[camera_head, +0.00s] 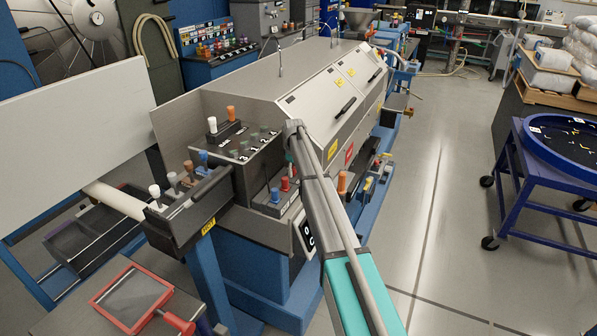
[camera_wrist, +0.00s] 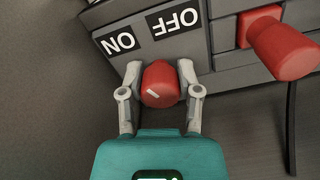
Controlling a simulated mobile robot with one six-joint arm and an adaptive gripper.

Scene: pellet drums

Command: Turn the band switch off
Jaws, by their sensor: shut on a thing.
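The band switch, a red knob (camera_wrist: 160,86) with a short white mark on its face, sits below two black labels in the wrist view. The OFF label (camera_wrist: 175,21) is above it to the right and the ON label (camera_wrist: 118,40) is above it to the left; both read upside down. The white mark lies slanted, and I cannot tell which label it points to. My gripper (camera_wrist: 161,70) is shut on the red knob, one finger on each side. In the head view my arm hides the gripper and the knob; part of a black-and-white label (camera_head: 306,236) shows beside the arm.
A second, larger red knob (camera_wrist: 282,45) sticks out close to the right in the wrist view. In the head view, a control box with several levers (camera_head: 190,200) stands left of my arm. A blue cart (camera_head: 530,190) stands right, with clear floor between.

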